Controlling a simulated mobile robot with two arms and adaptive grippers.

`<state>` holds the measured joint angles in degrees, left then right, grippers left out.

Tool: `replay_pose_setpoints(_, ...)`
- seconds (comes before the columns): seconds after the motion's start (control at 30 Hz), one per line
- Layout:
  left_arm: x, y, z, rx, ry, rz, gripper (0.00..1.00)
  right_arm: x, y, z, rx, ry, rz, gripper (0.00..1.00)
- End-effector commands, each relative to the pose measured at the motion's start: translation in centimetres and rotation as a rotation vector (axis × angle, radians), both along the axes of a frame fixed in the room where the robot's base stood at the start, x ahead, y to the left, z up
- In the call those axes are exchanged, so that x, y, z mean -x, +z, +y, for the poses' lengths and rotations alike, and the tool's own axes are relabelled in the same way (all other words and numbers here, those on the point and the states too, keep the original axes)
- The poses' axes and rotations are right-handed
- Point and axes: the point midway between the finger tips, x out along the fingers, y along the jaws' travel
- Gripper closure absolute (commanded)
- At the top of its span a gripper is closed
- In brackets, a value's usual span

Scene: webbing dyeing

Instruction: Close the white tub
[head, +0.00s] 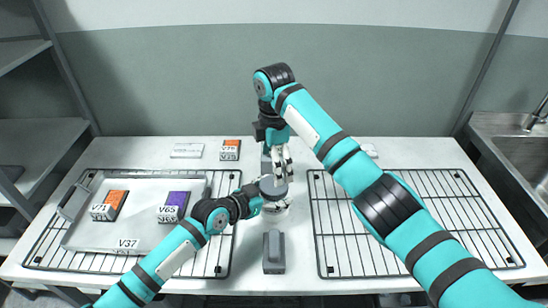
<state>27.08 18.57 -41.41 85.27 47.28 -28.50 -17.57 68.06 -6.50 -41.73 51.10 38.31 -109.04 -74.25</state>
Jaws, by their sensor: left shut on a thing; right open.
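A small round thing with a grey top (272,187), which may be the white tub or its lid, is at the middle of the table between the two racks. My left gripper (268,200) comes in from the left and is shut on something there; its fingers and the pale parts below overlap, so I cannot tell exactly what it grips. My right gripper (277,160) points down just behind and above the grey top, open. The two grippers hide much of the tub, and I cannot tell whether a lid is seated on it.
A tray (140,185) on the left wire rack (50,250) holds an orange-topped block (110,205) and a purple-topped block (173,206). Another orange-topped block (230,150) stands behind. A grey block (274,252) stands in front. The right rack (350,255) looks empty. A sink (525,150) is at far right.

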Motion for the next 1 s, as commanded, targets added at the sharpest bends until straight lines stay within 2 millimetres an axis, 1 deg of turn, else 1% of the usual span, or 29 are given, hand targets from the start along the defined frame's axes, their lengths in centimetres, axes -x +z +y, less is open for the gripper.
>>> replay_pose_setpoints(0.03,0.0,-0.1,0.0,-0.001,0.000,0.002,1.00,0.1,-1.0,-0.1,0.002,-0.001,0.005,0.08)
replay_pose_setpoints(0.2,0.0,-0.1,0.0,-0.001,0.000,0.002,1.00,0.1,-3.7,-0.1,0.002,-0.001,0.003,0.08)
replay_pose_setpoints(0.4,0.0,-0.1,0.0,-0.001,0.000,0.002,1.00,0.1,-5.9,0.0,0.002,-0.002,0.004,0.08)
replay_pose_setpoints(0.53,0.0,-0.1,0.0,-0.001,0.000,0.002,1.00,0.0,-6.5,0.0,0.000,-0.001,0.001,0.08)
replay_pose_setpoints(0.8,0.0,-0.1,0.0,0.000,0.000,0.001,1.00,0.0,-6.6,0.0,0.001,-0.001,0.001,0.08)
replay_pose_setpoints(0.87,0.0,-0.1,0.0,0.000,0.000,0.001,1.00,0.0,-6.6,0.0,0.000,-0.001,0.001,0.14)
replay_pose_setpoints(1.0,0.0,-0.1,0.0,0.000,0.000,0.001,1.00,0.0,-6.6,0.0,0.000,-0.001,0.001,0.33)
